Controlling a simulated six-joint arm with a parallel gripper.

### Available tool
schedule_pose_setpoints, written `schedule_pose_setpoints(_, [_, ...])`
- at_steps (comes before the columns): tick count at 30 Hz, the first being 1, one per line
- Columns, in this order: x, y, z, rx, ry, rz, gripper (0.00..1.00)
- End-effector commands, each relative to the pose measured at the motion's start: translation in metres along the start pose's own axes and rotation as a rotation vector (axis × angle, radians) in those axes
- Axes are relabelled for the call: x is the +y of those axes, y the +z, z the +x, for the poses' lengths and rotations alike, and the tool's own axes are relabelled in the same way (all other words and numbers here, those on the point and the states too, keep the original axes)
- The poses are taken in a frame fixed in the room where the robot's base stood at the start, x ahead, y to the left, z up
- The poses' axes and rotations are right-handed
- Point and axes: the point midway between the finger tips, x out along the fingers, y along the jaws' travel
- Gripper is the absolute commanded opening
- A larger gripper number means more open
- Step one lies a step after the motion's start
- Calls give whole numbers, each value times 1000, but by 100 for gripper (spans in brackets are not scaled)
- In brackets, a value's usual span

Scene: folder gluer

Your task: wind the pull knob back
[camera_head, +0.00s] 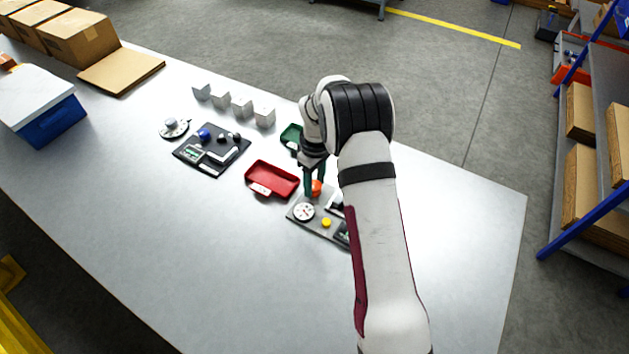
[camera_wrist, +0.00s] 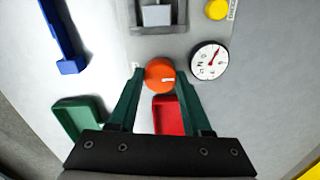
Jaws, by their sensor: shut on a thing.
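In the head view my gripper (camera_head: 315,186) reaches down to the panel (camera_head: 312,226), and the orange knob (camera_head: 317,189) shows partly behind a finger. A white dial with a red needle (camera_wrist: 209,60) and a yellow button (camera_wrist: 217,9) are on the same panel; the dial (camera_head: 304,211) also shows in the head view.
A red tray (camera_head: 272,179) lies left of the panel and a green tray (camera_head: 291,134) lies behind it. A second dark panel with a blue knob (camera_head: 204,134) stands farther left, near several grey blocks (camera_head: 242,107). The table front (camera_head: 190,260) is clear.

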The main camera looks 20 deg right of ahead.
Motion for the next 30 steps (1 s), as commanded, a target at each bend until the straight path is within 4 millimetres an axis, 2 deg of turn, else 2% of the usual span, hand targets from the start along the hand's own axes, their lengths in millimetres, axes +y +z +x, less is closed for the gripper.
schedule_pose_setpoints(5, [1,-1,-1,4,4,-2,0])
schedule_pose_setpoints(6, [1,-1,-1,4,4,-2,51])
schedule_pose_setpoints(8, [1,-1,-1,3,3,-2,61])
schedule_pose_setpoints(17, [0,0,-1,1,1,0,61])
schedule_pose_setpoints(20, [0,-1,-11,2,2,0,61])
schedule_pose_setpoints(23, [1,-1,-32,4,5,-1,61])
schedule_pose_setpoints(30, [1,-1,-109,6,6,1,61])
